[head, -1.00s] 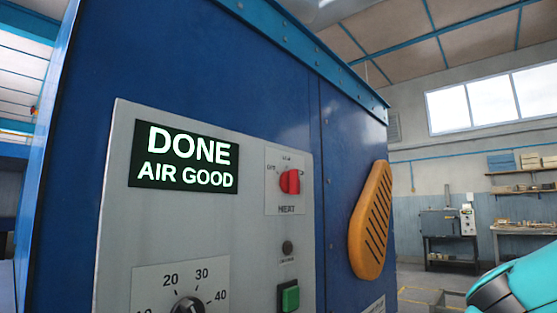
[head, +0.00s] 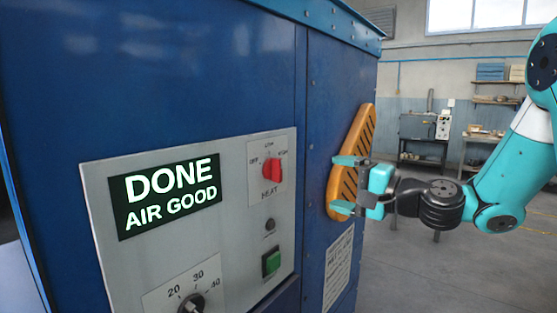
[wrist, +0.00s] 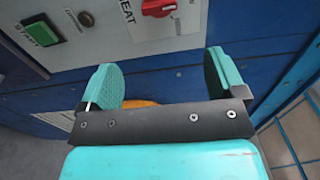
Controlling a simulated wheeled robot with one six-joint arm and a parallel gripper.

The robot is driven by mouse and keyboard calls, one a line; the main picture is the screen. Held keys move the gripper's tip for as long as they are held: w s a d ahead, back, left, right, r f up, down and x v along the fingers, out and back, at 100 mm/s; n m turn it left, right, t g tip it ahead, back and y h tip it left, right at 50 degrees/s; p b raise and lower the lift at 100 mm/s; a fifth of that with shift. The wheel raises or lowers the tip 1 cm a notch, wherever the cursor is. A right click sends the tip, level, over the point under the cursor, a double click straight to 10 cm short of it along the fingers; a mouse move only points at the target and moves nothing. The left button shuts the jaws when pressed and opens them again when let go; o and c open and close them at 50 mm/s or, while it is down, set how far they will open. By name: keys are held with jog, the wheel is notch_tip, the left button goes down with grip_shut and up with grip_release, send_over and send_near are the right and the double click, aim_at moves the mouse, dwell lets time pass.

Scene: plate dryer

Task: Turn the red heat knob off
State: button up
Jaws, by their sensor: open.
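The red heat knob (head: 272,169) sits on the grey control panel (head: 235,240) of the blue dryer, with OFF marked at its left and other settings above and to the right. I cannot tell exactly which mark it points at. In the wrist view the knob (wrist: 157,7) shows at the top edge, beyond the fingers. My gripper (head: 345,184) is open and empty, its teal fingers spread one above the other in the head view. It is to the right of the knob, in front of the orange handle and apart from the knob.
The display (head: 167,197) reads DONE, AIR GOOD. A green button (head: 271,262) and a black dial (head: 192,303) are lower on the panel. The slotted orange handle (head: 351,150) is on the dryer's right section. Shelves and a bench stand far behind; the floor at right is clear.

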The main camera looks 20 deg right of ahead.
aim_at(281, 172)
jog(key=p+x, duration=0.6)
jog(key=x, duration=0.9)
jog(key=shift+a+p, duration=0.15)
jog(key=shift+p, duration=0.15)
jog(key=shift+w+a+f, duration=0.1)
jog(key=shift+w+a, duration=0.1)
jog(key=shift+w, duration=0.2)
jog(key=c, duration=0.9)
